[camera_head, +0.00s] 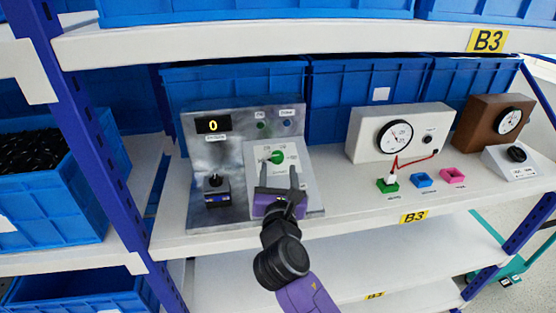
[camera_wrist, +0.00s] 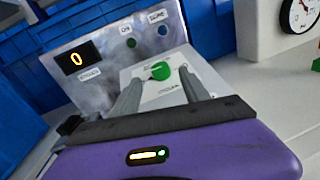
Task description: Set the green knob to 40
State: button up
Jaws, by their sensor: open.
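The green knob (camera_head: 277,157) sits on a white sloped dial plate (camera_head: 289,164) on a grey metal panel (camera_head: 214,148). It also shows in the wrist view (camera_wrist: 161,71), with a pale pointer mark at its left side. Printed scale marks surround it but are too small to read. A display (camera_head: 212,125) on the panel's upper left shows 0. My gripper (camera_head: 279,171) is open, its two fingers pointing at the plate on either side below the knob. In the wrist view the fingers (camera_wrist: 158,82) stand apart with the knob between and beyond their tips. I cannot see any contact.
A black knob on a box (camera_head: 215,188) stands left of the dial plate. To the right are a white meter box (camera_head: 399,133), green, blue and pink blocks (camera_head: 421,180) and a brown gauge box (camera_head: 491,123). Blue bins (camera_head: 350,88) stand behind. Another shelf board is overhead.

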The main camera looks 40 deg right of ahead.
aim_at(278, 159)
jog(key=shift+p+x, duration=0.35)
jog(key=shift+x, duration=2.2)
grip_shut()
